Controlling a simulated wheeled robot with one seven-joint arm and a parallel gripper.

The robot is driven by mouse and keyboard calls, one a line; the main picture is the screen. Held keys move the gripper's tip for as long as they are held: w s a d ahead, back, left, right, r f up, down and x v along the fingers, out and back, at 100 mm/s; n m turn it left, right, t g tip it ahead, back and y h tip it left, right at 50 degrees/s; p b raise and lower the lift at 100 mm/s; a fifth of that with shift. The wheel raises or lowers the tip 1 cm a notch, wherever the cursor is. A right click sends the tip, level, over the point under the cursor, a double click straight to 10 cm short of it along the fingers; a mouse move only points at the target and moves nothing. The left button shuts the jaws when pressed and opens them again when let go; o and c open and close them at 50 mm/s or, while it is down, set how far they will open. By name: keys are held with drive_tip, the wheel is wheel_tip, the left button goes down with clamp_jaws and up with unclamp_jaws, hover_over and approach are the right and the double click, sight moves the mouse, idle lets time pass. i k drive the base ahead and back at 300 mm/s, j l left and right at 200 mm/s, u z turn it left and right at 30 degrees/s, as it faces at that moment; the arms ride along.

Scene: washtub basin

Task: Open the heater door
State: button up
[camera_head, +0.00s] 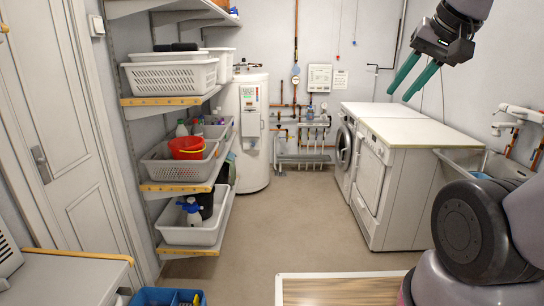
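The white cylindrical heater (261,177) stands against the back wall, left of centre, behind the shelves. A light grey panel (249,118) with a small green display is on its front. My gripper (399,97) is at the upper right, raised in the air and pointing down to the left. Its two teal fingers are spread apart with nothing between them. It is well away from the heater.
Shelves with white baskets (168,76) and a red bucket (187,148) partly hide the heater's left side. Two white machines (400,190) stand at the right, beside a sink (480,160). A wood-topped surface (340,290) is in front. The floor (290,225) between is clear.

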sight(250, 121)
drive_tip(key=i+j, duration=0.1)
drive_tip(key=i, duration=1.95)
drive_tip(key=i+j+z, duration=0.1)
drive_tip(key=i+j, duration=0.25)
drive_tip(key=i, duration=0.2)
drive_tip(key=i+j+z, duration=0.1)
drive_tip(key=i+j, duration=0.25)
drive_tip(key=i, duration=0.2)
drive_tip(key=i+j+u, duration=0.1)
drive_tip(key=j, duration=0.3)
drive_tip(key=i+j+u, duration=0.1)
drive_tip(key=i+j, duration=0.2)
